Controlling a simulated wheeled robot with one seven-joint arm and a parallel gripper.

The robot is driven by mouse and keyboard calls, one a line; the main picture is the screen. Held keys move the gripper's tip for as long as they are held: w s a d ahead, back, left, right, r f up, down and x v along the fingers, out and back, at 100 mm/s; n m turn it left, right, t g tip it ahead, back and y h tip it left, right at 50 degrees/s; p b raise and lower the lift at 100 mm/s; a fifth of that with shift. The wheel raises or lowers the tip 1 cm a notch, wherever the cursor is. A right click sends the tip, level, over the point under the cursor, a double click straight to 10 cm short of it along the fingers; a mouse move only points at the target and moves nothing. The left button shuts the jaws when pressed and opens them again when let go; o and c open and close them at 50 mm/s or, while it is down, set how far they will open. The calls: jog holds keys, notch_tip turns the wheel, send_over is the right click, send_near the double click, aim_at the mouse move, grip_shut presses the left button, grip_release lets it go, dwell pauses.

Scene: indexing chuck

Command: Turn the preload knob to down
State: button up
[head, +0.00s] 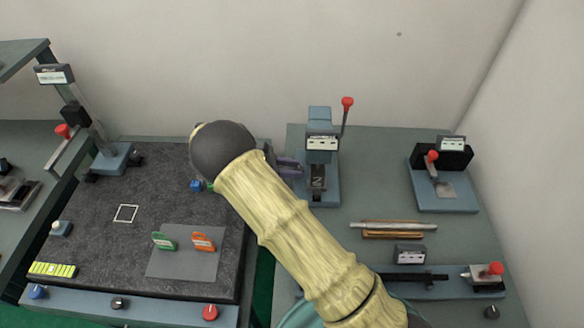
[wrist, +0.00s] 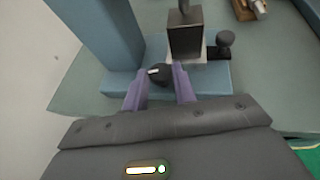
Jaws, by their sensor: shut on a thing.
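My gripper (head: 290,168) reaches to the left side of a blue bench press (head: 320,148) in the head view. In the wrist view, its two purple fingers (wrist: 160,72) stand on either side of a small dark knob (wrist: 158,76) and are shut on it. The knob has a white mark on its face that lies towards the left of the picture. The knob sits low at the press's blue base (wrist: 215,82). In the head view the knob is hidden by the gripper. I cannot read a label for it.
The press's blue column (wrist: 98,35) and dark ram (wrist: 186,35) stand close beyond the fingers. Another black knob (wrist: 225,42) is to the right. A red-tipped lever (head: 347,103) rises from the press. Metal rods (head: 395,227) lie on the bench in front.

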jog(key=shift+f+m+g, duration=0.1)
jog(key=shift+m+g, duration=0.4)
jog(key=shift+g, duration=0.1)
jog(key=shift+a, duration=0.1)
jog(key=shift+w, duration=0.1)
jog(key=o, duration=0.7)
jog(key=shift+c, duration=0.2)
notch_tip(320, 180, up, 10)
jog(key=b, duration=0.1)
